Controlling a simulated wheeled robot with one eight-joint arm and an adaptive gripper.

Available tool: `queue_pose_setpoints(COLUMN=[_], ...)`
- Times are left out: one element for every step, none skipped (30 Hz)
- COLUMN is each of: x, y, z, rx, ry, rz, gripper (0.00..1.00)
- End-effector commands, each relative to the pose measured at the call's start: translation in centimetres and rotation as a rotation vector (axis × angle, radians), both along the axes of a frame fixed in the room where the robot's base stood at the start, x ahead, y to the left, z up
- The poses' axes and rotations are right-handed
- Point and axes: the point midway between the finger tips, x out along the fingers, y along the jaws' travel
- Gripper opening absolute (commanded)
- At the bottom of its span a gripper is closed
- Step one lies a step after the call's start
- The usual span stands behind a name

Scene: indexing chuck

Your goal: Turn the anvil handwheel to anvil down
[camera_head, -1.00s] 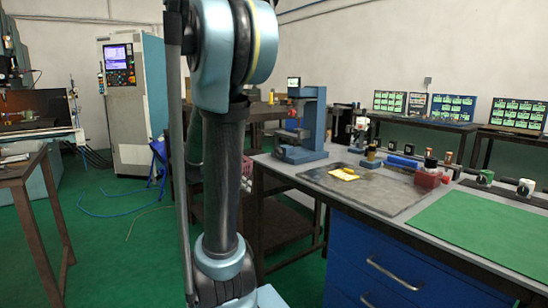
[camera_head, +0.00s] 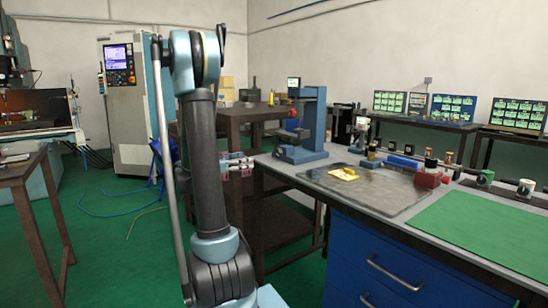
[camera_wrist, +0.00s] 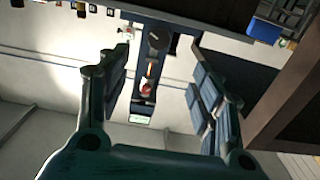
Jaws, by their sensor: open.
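The blue bench tester (camera_head: 313,120) stands upright at the left end of the grey workbench, with a small screen on top and a red part at its head. A dark round part, which looks like the anvil handwheel (camera_wrist: 158,39), shows low on the tester in the wrist view. There the tester (camera_wrist: 143,107) appears upside down, between my fingers but beyond them. My gripper (camera_wrist: 161,58) is open and empty, its two fingers wide apart and not visibly touching the tester. In the head view my arm largely hides the gripper; the handwheel's setting cannot be read.
The grey workbench has a dark mat (camera_head: 375,188) with a yellow item (camera_head: 344,174) on it. A red block (camera_head: 428,179) and small parts stand right of it. A brown table (camera_head: 232,115) is behind my arm. Green floor is open at left.

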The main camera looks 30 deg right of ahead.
Motion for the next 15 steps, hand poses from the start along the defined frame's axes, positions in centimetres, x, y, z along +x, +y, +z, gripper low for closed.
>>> queue_pose_setpoints(x=[0.0,0.0,0.0,0.0,0.1,0.1,0.1,0.1,0.2,0.2,0.3,0.3,0.3,0.4,0.4], y=[-0.4,-0.6,-1.0,-1.4,-1.7,-2.3,-2.7,-3.2,-3.8,-4.2,-4.7,-5.3,-5.7,-6.2,-6.8], z=[0.0,0.0,0.0,0.0,0.0,0.0,0.0,0.0,0.0,0.0,0.0,0.0,0.0,0.0,0.0], rx=[-0.001,-0.001,0.000,0.000,0.000,0.000,0.001,0.001,0.001,0.001,0.001,0.001,0.001,0.001,0.001], ry=[-0.001,0.000,0.000,0.000,0.000,0.000,0.000,0.000,0.001,0.001,0.001,0.001,0.001,0.001,0.001], rz=[-0.002,-0.003,-0.004,-0.003,-0.003,-0.005,-0.004,-0.003,-0.005,-0.004,-0.003,-0.005,-0.004,-0.003,-0.005], gripper=[0.59,0.59,0.59,0.59,0.59,0.59,0.59,0.59,0.59,0.59,0.59,0.59,0.59,0.59,0.59])
